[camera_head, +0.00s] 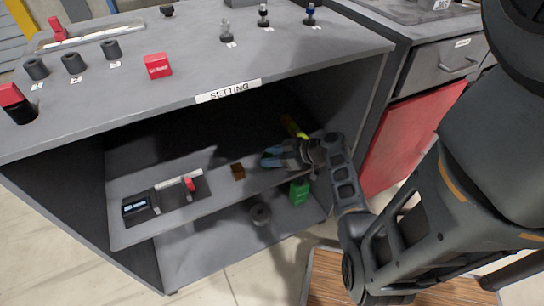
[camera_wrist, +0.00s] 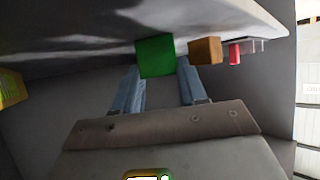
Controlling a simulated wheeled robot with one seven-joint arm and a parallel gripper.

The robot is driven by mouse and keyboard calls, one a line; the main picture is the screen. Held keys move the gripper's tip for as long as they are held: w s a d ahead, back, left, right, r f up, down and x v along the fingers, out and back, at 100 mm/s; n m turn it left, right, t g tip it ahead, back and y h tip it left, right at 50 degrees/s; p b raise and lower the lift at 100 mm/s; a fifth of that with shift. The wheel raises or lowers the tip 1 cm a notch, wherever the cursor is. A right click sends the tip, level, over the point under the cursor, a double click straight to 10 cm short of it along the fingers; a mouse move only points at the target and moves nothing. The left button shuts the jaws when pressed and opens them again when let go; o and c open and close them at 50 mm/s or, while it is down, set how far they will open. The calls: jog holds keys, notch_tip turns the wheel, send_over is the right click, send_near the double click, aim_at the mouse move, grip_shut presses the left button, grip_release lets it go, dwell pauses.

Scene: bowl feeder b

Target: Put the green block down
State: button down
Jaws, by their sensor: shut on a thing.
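My gripper (camera_head: 268,157) reaches into the cabinet from the right, just over the middle shelf (camera_head: 218,205). Its blue fingers point left. In the wrist view the green block (camera_wrist: 156,57) is between the fingertips, and my gripper (camera_wrist: 157,72) is shut on it. The block is close to the pale shelf surface at the top of that view; I cannot tell whether it touches. The head view does not clearly show it at the fingertips. A brown block (camera_head: 238,171) stands on the shelf just left of the fingers, also in the wrist view (camera_wrist: 205,50).
A panel with a red lever (camera_head: 189,184) is farther left on the shelf. A green object (camera_head: 299,190) shows near the shelf's front edge, below my gripper. A yellow object (camera_head: 293,127) is behind my gripper.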

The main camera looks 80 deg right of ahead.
jog(key=c, duration=0.6)
grip_release()
jog(key=shift+s+r+p, duration=0.2)
jog(key=shift+r+p, duration=0.1)
jog(key=shift+p, duration=0.05)
jog(key=d+v, duration=0.1)
jog(key=v, duration=1)
jog(key=w+a+f+m+g+h, duration=0.1)
jog(key=a+f+g, duration=0.15)
jog(key=a, duration=0.65)
jog(key=a+f+m+g, duration=0.1)
jog(key=a+f+g, duration=0.15)
jog(key=a, duration=0.75)
jog(key=s+a+r+n+t, duration=0.1)
jog(key=a+r+t, duration=0.1)
jog(key=a+r, duration=0.3)
jog(key=s+a+r+n+t+y, duration=0.1)
jog(key=a+r, duration=0.5)
jog(key=r, duration=0.6)
jog(key=s+a+r+t, duration=0.3)
jog(key=a+r, duration=0.3)
jog(key=r, duration=0.2)
jog(key=shift+a+r+n+t+y+p, duration=0.1)
jog(key=shift+n+t+y+p, duration=0.1)
jog(key=shift+t, duration=0.25)
jog(key=shift+a+r+n+t+y+p, duration=0.1)
jog(key=shift+a+n+t+y, duration=0.1)
jog(key=shift+t, duration=0.25)
